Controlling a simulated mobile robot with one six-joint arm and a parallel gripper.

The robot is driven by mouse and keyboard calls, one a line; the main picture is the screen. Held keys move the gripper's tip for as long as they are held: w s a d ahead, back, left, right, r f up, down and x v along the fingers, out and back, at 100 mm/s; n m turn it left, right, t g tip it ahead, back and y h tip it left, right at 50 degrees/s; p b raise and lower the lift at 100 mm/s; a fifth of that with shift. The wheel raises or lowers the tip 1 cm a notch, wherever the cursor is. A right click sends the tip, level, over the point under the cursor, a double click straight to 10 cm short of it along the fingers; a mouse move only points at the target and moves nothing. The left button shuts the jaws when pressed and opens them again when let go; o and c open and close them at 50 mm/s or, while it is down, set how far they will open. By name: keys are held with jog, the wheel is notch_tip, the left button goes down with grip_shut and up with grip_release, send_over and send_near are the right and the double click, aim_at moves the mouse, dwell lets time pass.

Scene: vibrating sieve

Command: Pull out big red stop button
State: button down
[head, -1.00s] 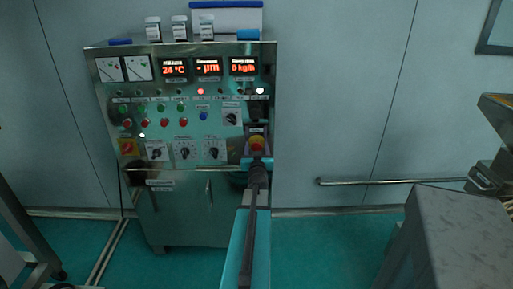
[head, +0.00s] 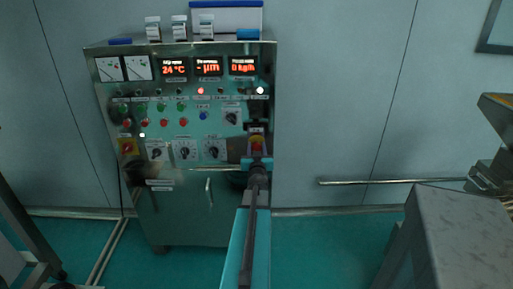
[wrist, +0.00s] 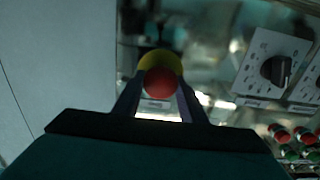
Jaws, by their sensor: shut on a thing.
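The big red stop button (wrist: 160,84) shows in the wrist view as a round red cap in front of a yellow base (wrist: 160,62). In the head view the yellow and red of the button (head: 257,142) show at the lower right of the metal control panel, mostly covered by my gripper. My gripper (wrist: 159,96) has one finger on each side of the red cap and is shut on it. How far the button stands out from its base cannot be told.
The control cabinet (head: 150,100) carries several small buttons, displays and rotary knobs. A black rotary knob (wrist: 277,69) is right of the button in the wrist view. Jars (head: 179,28) and a blue-lidded box (head: 226,16) stand on top. A grey block (head: 460,225) is at the right.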

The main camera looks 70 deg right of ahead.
jog(key=shift+s+a, duration=0.2)
jog(key=shift+a, duration=0.15)
jog(key=shift+f, duration=0.15)
jog(key=c, duration=1.1)
grip_release()
jog(key=shift+a, duration=0.25)
jog(key=shift+v, duration=2.65)
jog(key=shift+s+r, duration=0.1)
jog(key=shift+r, duration=0.2)
jog(key=p, duration=1.6)
send_near(257, 147)
jog(key=shift+f+v, duration=0.2)
jog(key=shift+v, duration=1.75)
